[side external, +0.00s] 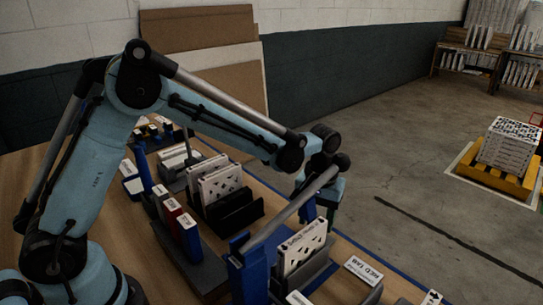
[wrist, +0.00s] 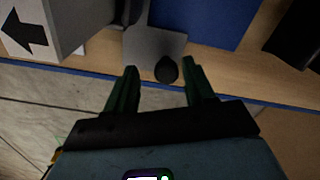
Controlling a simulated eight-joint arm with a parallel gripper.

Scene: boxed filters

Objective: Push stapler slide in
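My gripper (wrist: 158,66) shows two dark green fingers in the wrist view, spread apart with nothing clamped between them. A black rounded knob (wrist: 166,71) appears between the fingertips, at the edge of a flat grey plate (wrist: 155,45); I take these for the stapler slide, but cannot be sure. Whether a finger touches the knob is unclear. In the side external view, a long grey bar (side external: 290,208) slants up from a blue upright body (side external: 252,275), probably the stapler. My gripper (side external: 331,212) is behind the bar's upper end, partly hidden.
A white box with a black arrow (wrist: 25,35) is at the upper left of the wrist view. White perforated filters (side external: 302,248) stand in a grey holder beside the blue body. Labelled blocks (side external: 190,235) crowd the table, whose blue edge (wrist: 85,75) runs close to the fingers.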

